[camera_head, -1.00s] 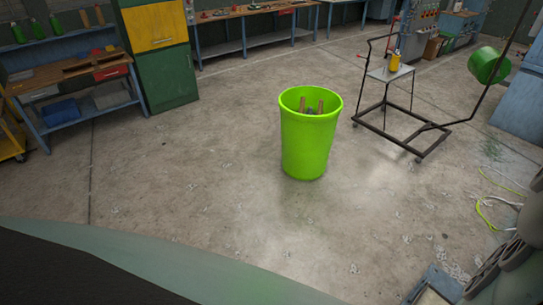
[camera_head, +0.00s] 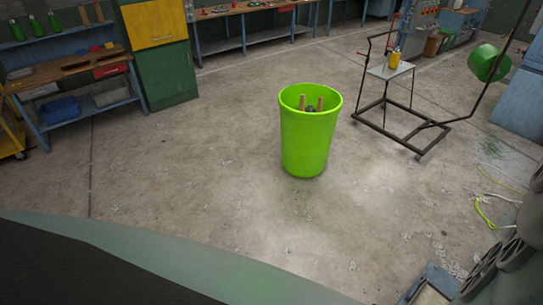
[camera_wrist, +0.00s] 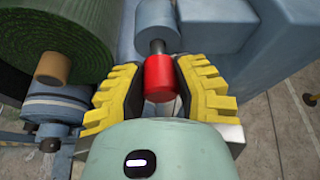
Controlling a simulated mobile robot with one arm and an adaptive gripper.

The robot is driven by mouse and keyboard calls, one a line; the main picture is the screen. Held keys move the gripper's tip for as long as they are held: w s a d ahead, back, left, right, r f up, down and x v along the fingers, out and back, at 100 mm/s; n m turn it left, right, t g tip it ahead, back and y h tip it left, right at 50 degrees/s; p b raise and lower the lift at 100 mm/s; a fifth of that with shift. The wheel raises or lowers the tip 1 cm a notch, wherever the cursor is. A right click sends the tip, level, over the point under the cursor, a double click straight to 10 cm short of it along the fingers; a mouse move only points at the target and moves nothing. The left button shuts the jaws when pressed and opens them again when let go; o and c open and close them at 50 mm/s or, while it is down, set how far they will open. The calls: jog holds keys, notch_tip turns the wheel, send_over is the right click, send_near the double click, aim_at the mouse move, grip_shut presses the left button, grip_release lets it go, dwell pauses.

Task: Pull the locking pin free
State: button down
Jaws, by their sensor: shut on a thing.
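The locking pin (camera_wrist: 158,75) shows in the wrist view as a red cylindrical knob with a grey metal shaft behind it. The shaft runs toward a blue housing (camera_wrist: 210,22); whether it sits in a hole there cannot be told. My gripper (camera_wrist: 160,82) has its yellow ridged fingers on both sides of the red knob and is shut on it. The pin and my gripper do not show in the head view.
A green roll of turf (camera_wrist: 55,50) on a wooden core lies left of the pin, close to my gripper. Blue machine parts (camera_wrist: 55,105) sit below it. A lime green bin (camera_head: 308,140) stands on open concrete floor. A wheeled metal frame (camera_head: 400,115) stands behind it.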

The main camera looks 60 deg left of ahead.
jog(key=shift+a+f, duration=0.1)
jog(key=shift+a, duration=1.3)
jog(key=shift+s+a, duration=0.1)
jog(key=shift+a, duration=0.25)
jog(key=shift+a, duration=0.4)
jog(key=shift+a+p, duration=0.3)
jog(key=shift+a, duration=0.05)
jog(key=shift+s+a, duration=0.15)
jog(key=shift+a, duration=1.25)
jog(key=shift+a, duration=0.35)
jog(key=shift+s+a, duration=0.1)
jog(key=shift+a, duration=0.6)
jog(key=shift+a+p, duration=0.3)
jog(key=shift+a, duration=0.2)
jog(key=shift+s+a+p, duration=0.15)
jog(key=shift+a, duration=1.1)
jog(key=shift+s+a+p, duration=0.1)
jog(key=shift+a+p, duration=0.05)
jog(key=shift+a, duration=1.05)
